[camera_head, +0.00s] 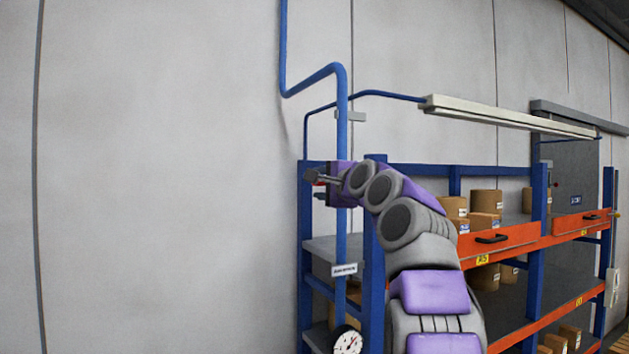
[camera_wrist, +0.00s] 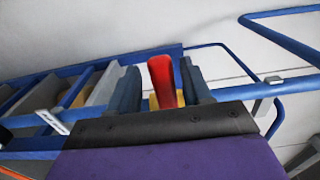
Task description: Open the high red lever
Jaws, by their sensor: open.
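The red lever (camera_wrist: 162,82) stands between the two fingers of my gripper (camera_wrist: 159,66) in the wrist view. The fingers are apart, one on each side of it, and I cannot tell whether either touches it. The lever's lower end is hidden behind the gripper body, beside a bit of yellow. In the head view my gripper (camera_head: 318,186) points left, level with the upper part of the blue rack, in front of the vertical blue pipe (camera_head: 342,120). Only a small patch of red (camera_head: 320,182) shows at the fingers there.
A blue and orange shelf rack (camera_head: 515,240) with cardboard boxes (camera_head: 487,201) stands to the right of and behind my arm. A white label (camera_head: 344,270) and a round gauge (camera_head: 347,341) sit low on the pipe. The grey wall at left is bare.

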